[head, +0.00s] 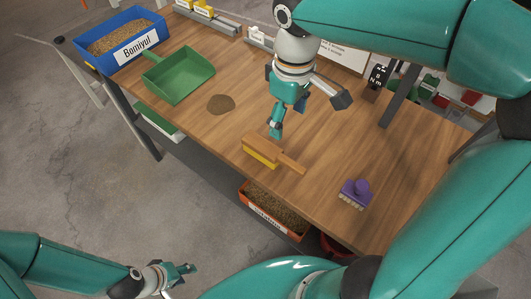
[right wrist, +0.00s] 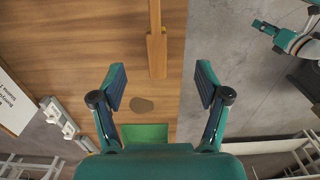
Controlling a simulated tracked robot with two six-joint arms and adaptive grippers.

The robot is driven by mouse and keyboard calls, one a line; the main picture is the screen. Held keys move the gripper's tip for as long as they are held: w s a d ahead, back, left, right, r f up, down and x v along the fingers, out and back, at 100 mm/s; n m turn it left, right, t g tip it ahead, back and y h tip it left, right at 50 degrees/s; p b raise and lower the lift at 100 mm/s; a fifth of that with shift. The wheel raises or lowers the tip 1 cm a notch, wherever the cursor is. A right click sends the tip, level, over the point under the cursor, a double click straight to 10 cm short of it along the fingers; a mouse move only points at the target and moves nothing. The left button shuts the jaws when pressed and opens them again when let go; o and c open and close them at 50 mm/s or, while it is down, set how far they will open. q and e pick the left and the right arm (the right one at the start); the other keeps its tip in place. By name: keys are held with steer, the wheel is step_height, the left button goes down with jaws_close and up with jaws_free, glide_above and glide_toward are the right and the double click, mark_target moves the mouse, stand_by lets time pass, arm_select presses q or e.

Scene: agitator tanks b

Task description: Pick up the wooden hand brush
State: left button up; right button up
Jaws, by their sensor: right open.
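The wooden hand brush (head: 262,150) lies on the table near its front edge, yellow bristles showing along its near side and its handle (head: 292,164) pointing right. In the right wrist view the brush (right wrist: 157,52) runs down from the top edge, its far part cut off. My right gripper (head: 285,118) is above the table, overlapping the brush's far side in the head view. In its wrist view the gripper (right wrist: 160,80) is open and empty, fingers wide apart, the brush ahead between their lines. My left gripper (head: 182,278) is low, away from the table; its fingers are too small to judge.
A green dustpan (head: 182,72), a brown pile (head: 221,104) and a blue bin (head: 92,57) labelled Bomiyul are at the table's left. A purple brush (head: 354,194) stands right of the wooden one. An orange bin (head: 273,209) sits below the front edge.

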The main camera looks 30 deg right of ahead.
mark_target(282, 156)
steer(key=f, duration=0.9)
steer(key=f+b, duration=0.1)
steer(key=f, duration=0.3)
steer(key=shift+w+d+f, duration=0.15)
steer(key=shift+w, duration=0.15)
steer(key=shift+w+f, duration=0.2)
steer(key=shift+f, duration=1.1)
steer(key=shift+w+f, duration=0.2)
steer(key=shift+f, duration=1.1)
steer(key=shift+c, duration=0.3)
steer(key=c, duration=1.3)
